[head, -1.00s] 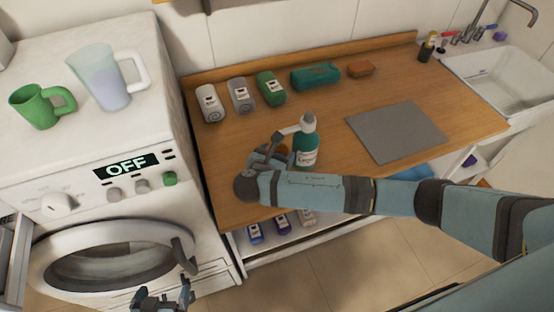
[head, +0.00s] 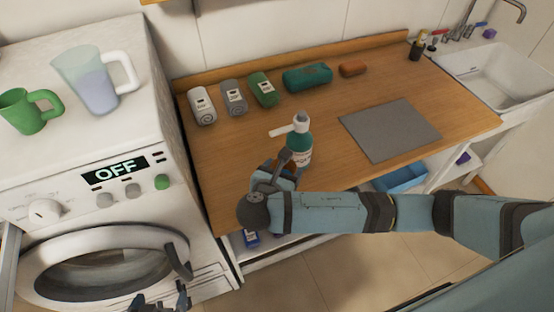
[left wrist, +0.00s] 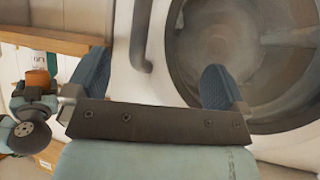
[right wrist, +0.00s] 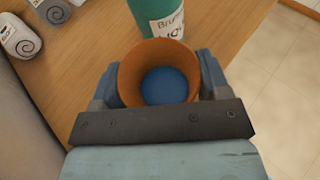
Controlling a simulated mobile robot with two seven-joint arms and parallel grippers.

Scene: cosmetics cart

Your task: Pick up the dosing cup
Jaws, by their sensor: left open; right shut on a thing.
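The dosing cup (right wrist: 160,75) is orange, with blue at the bottom inside. In the right wrist view it sits upright between the fingers of my right gripper (right wrist: 158,80), which is shut on it. In the head view my right gripper (head: 277,172) is near the counter's front edge and mostly covers the cup. In the left wrist view the cup's orange side (left wrist: 37,83) shows at the left. I cannot tell its height above the counter. My left gripper (head: 163,300) is open and empty in front of the washing machine; its fingers (left wrist: 150,80) are spread.
A teal pump bottle (head: 299,145) stands just behind the cup. The wooden counter (head: 235,145) holds rolled towels (head: 233,97) at the back and a grey mat (head: 390,130). A washing machine (head: 100,215) is at left, with a green mug (head: 28,112) and a pitcher (head: 92,80) on top.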

